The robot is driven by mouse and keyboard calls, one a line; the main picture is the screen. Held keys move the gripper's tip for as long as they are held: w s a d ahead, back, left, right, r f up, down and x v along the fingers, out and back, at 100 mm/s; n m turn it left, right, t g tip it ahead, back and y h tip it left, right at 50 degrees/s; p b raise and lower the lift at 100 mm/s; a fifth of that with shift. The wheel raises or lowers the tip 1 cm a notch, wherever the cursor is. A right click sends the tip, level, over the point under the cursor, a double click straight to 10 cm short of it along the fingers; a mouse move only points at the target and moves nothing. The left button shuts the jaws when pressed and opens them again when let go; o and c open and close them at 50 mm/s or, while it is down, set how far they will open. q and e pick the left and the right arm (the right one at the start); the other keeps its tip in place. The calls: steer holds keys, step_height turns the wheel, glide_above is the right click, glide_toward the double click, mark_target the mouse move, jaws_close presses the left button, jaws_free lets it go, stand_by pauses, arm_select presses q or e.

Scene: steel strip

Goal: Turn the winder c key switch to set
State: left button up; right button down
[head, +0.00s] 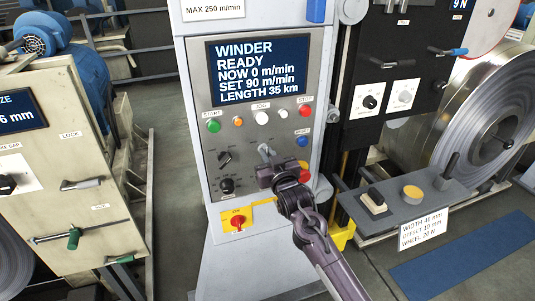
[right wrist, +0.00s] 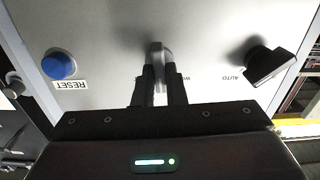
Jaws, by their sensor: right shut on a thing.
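The winder panel (head: 213,116) stands upright in the middle of the head view, its screen (head: 258,69) reading WINDER READY, NOW 0 m/min, SET 90 m/min, LENGTH 35 km. My right gripper (head: 265,158) reaches the panel's lower right area. In the right wrist view its two dark fingers (right wrist: 158,88) are shut on a grey key (right wrist: 157,50) standing out from the panel. The label beside the key is mostly hidden by the fingers, so the key's position cannot be read. My left gripper is not in view.
A blue RESET button (right wrist: 59,65) sits beside the key, with a black AUTO selector (right wrist: 268,62) on its other side. Green (head: 214,126) and red (head: 305,111) buttons are above. A red emergency switch (head: 238,222) on yellow is below left.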

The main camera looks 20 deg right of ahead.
steer(key=shift+d+m+p, duration=0.2)
steer(key=shift+m+p, duration=0.7)
steer(key=shift+m, duration=4)
steer(key=c, duration=1.5)
jaws_free()
steer(key=shift+f, duration=0.1)
